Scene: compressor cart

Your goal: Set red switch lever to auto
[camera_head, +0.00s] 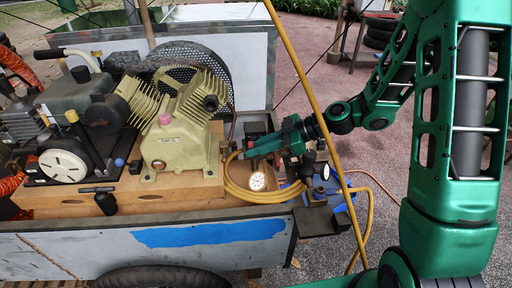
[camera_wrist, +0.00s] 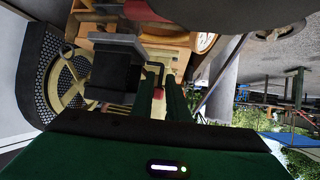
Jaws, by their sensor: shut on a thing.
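My gripper (camera_head: 246,150) reaches in from the right to the pressure switch area, just right of the cream compressor pump. In the wrist view its two green fingers (camera_wrist: 160,84) stand close together beside a black switch box (camera_wrist: 116,62). A small red piece, which looks like the red switch lever (camera_wrist: 158,93), shows between the fingers, and they are shut on it. A thin dark bent part lies near the fingertips. The fingers hide most of the lever, and I cannot read its setting or any auto mark.
The cream pump (camera_head: 172,130) and an engine (camera_head: 75,120) sit on the wooden deck (camera_head: 180,188). A white gauge (camera_head: 257,181) and a coiled yellow hose (camera_head: 262,196) lie below my gripper. A yellow pole (camera_head: 300,75) crosses in front of my arm. Open paving lies at the right.

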